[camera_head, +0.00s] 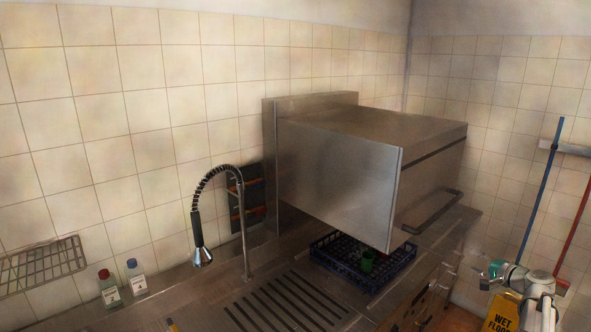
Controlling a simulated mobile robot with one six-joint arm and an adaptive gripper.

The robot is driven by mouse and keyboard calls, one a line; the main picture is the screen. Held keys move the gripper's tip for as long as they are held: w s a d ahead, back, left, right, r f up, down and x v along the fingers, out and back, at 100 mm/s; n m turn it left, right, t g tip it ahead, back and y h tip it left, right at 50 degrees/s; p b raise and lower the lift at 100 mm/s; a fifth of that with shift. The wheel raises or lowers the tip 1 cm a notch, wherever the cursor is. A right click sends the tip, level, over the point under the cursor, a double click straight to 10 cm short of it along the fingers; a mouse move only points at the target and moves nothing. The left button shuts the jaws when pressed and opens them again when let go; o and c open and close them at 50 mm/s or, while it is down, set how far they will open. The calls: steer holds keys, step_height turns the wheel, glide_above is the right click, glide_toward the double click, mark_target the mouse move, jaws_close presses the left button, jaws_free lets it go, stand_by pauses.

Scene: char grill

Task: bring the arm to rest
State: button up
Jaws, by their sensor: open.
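Part of my arm (538,283) shows at the lower right, a pale grey link with teal joint caps. It is bent, and one end reaches left in front of a yellow wet floor sign (503,313). I cannot make out any gripper fingers, so my gripper is not seen in this view. Nothing held by the arm is visible.
A steel dishwasher hood (340,165) stands raised over a dark blue rack (335,258) holding a green cup (367,261). A spray tap (243,225), two bottles (136,277) and a wire shelf (42,266) are left. Blue (541,190) and red (575,225) poles stand right.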

steer(key=s+a+f+n+g+b, duration=0.1)
steer(key=a+f+n+g+b, duration=0.15)
steer(key=a+f, duration=0.45)
steer(key=s+a+f+n+g+y+b, duration=0.1)
steer(key=s+a+f+n+g+b, duration=0.15)
steer(key=a, duration=0.75)
steer(key=s+a+f+n+g+b, duration=0.1)
steer(key=a+f+n+g, duration=0.15)
steer(key=a+f, duration=0.5)
steer(key=s+a+f+n+g+h+b, duration=0.2)
steer(key=s+a+f+g+h+b, duration=0.1)
steer(key=s+a, duration=0.4)
steer(key=s+a+f+n+g+h+b, duration=0.3)
steer(key=s+a+f, duration=0.3)
steer(key=a, duration=0.3)
steer(key=shift+s+f+g, duration=0.3)
steer(key=shift+s+g, duration=0.05)
